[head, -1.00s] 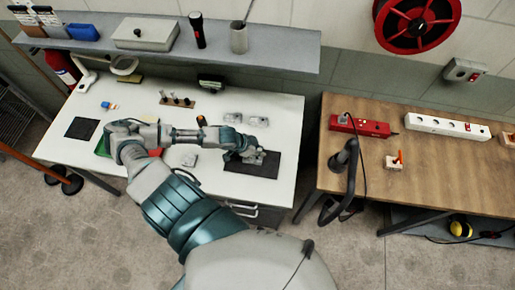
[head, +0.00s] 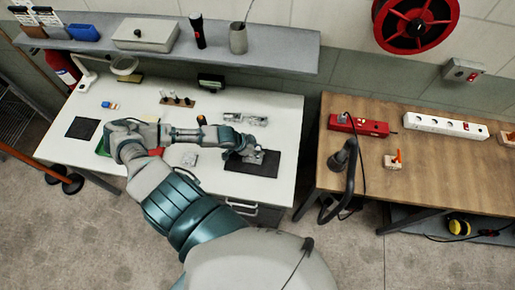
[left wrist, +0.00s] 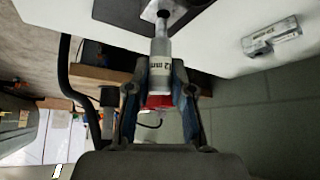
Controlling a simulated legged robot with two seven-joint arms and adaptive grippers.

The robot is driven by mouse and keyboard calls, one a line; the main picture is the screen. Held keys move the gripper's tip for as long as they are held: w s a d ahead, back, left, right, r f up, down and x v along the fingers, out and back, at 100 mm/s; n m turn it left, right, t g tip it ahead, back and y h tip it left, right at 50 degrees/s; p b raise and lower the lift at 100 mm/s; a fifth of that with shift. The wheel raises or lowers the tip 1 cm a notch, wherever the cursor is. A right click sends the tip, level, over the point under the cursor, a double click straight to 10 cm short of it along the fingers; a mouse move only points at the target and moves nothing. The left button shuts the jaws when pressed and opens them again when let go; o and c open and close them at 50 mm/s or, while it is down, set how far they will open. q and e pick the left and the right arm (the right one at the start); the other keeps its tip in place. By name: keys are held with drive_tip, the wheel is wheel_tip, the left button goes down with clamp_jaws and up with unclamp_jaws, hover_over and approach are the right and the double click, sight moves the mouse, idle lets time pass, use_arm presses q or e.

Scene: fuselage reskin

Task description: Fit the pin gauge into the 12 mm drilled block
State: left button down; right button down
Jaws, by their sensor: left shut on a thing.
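My left gripper (head: 243,148) is over the black mat (head: 268,172) on the white bench. In the left wrist view, my left gripper (left wrist: 158,88) is shut on the pin gauge (left wrist: 159,62), a grey cylinder with a printed "12" marking and a dark, narrower end. That end points at a metallic block (left wrist: 151,10) at the top edge, on the mat. The end overlaps the block in the picture; I cannot tell whether it is inside the hole. The same block (head: 254,158) shows in the head view, partly hidden by the gripper. My right gripper is not in view.
Two more grey blocks (head: 257,121) lie behind the mat, and another (head: 189,159) lies left of it. One block (left wrist: 271,39) shows in the left wrist view. A pin stand (head: 177,100) is at the back. A wooden table (head: 440,165) stands right, across a gap.

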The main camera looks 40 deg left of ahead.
use_arm(q)
drive_tip(key=shift+a, duration=0.1)
drive_tip(key=shift+f, duration=0.1)
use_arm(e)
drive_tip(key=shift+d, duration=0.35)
use_arm(q)
drive_tip(key=shift+a+f, duration=0.15)
drive_tip(key=shift+f, duration=0.05)
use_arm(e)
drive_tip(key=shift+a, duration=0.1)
use_arm(q)
drive_tip(key=shift+f, duration=0.15)
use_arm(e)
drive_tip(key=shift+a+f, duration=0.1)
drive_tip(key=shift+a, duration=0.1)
use_arm(q)
drive_tip(key=shift+f, duration=0.3)
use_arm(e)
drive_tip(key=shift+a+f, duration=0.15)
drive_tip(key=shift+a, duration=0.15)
use_arm(q)
drive_tip(key=shift+f+b, duration=0.5)
drive_tip(key=shift+f, duration=0.4)
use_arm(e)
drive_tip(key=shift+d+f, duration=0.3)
use_arm(q)
drive_tip(key=c, duration=0.9)
unclamp_jaws()
drive_tip(key=shift+c, duration=0.2)
